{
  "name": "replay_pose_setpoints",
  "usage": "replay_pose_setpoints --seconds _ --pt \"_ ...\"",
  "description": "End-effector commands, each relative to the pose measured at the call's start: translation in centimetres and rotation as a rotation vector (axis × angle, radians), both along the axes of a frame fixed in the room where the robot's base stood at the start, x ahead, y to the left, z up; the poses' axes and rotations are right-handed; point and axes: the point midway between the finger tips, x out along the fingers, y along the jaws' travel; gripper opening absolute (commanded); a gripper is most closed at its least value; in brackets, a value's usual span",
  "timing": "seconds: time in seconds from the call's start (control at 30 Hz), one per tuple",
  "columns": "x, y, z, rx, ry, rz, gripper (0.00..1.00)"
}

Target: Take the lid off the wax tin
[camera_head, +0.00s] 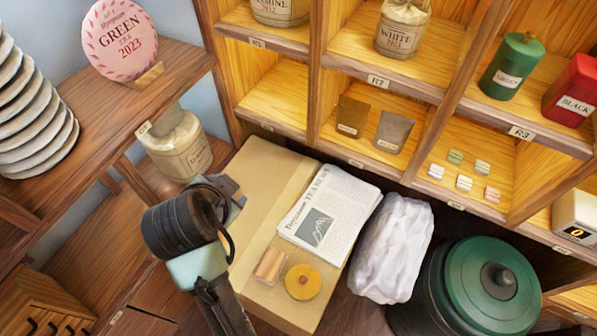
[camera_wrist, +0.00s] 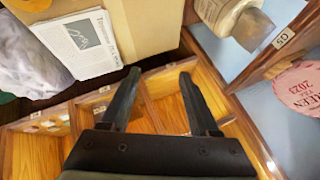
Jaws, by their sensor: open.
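A small round yellow tin (camera_head: 303,282) with a knob-like mark at its middle sits on the tan box top; it looks like the wax tin with its lid on. I cannot make out the seam of the lid. My gripper (camera_head: 229,192) is to the upper left of the tin, apart from it and above the box's left side. In the wrist view my gripper (camera_wrist: 159,73) has its two dark fingers spread, with nothing between them.
Beside the tin lie an orange-brown block (camera_head: 270,266) and a newspaper (camera_head: 330,216). A white wrapped bundle (camera_head: 393,249) and a large green lidded pot (camera_head: 492,287) stand to the right. Shelves (camera_head: 275,95) with canisters rise behind. A wrapped jar (camera_head: 177,146) is on the left.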

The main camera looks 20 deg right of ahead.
Motion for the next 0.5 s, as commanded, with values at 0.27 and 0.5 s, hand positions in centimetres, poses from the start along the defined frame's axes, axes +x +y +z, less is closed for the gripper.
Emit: replay_pose_setpoints --seconds 0.27,0.5 --pt "-12.3 -2.2 -12.7 0.015 0.435 -0.444 0.61" --pt "-14.0 -3.6 -16.2 0.004 0.475 -0.507 0.61"
